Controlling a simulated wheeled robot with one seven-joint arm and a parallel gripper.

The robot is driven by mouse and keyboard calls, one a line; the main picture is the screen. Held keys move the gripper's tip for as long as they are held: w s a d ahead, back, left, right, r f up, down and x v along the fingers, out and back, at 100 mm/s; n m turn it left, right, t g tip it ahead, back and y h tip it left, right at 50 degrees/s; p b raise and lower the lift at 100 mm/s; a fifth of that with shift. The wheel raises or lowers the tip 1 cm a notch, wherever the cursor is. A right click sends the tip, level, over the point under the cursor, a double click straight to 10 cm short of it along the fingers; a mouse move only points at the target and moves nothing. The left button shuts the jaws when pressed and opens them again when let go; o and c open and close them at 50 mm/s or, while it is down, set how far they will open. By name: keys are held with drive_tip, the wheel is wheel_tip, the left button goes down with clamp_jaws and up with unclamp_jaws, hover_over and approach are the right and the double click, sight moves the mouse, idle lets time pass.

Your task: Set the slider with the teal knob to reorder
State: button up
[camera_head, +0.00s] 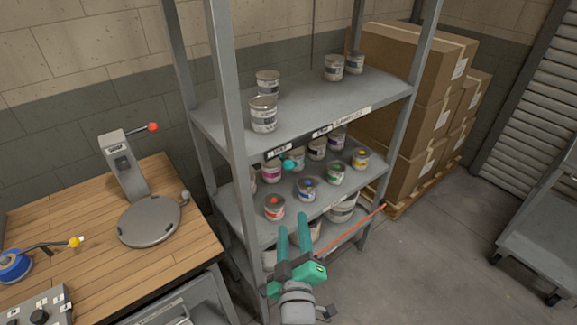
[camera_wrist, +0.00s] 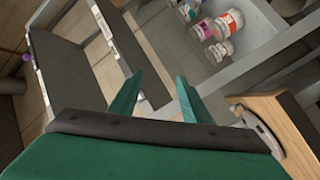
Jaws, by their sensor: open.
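The teal knob (camera_head: 288,164) is at the front edge of the rack's upper visible shelf, toward the left end of a dark label strip (camera_head: 304,141). Pale labels sit along this strip; their lettering is too small to read surely. My gripper (camera_head: 293,228) is in front of the rack, lower than the knob and apart from it, with its two green fingers pointing up. The fingers are spread and empty; they also show in the wrist view (camera_wrist: 160,80). I cannot make out the teal knob in the wrist view.
Paint cans (camera_head: 264,114) stand on the upper shelf (camera_head: 330,90), and several more crowd the shelf below. A wooden bench (camera_head: 75,235) with a round-plated device (camera_head: 149,221) stands at left. Cardboard boxes (camera_head: 400,90) are stacked behind the rack.

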drive_tip(key=n, duration=0.2)
approach(289, 169)
drive_tip(key=w, duration=1.1)
drive_tip(key=shift+w+a+f, duration=0.15)
drive_tip(key=shift+w, duration=0.15)
clamp_jaws()
drive_tip(key=shift+w, duration=0.1)
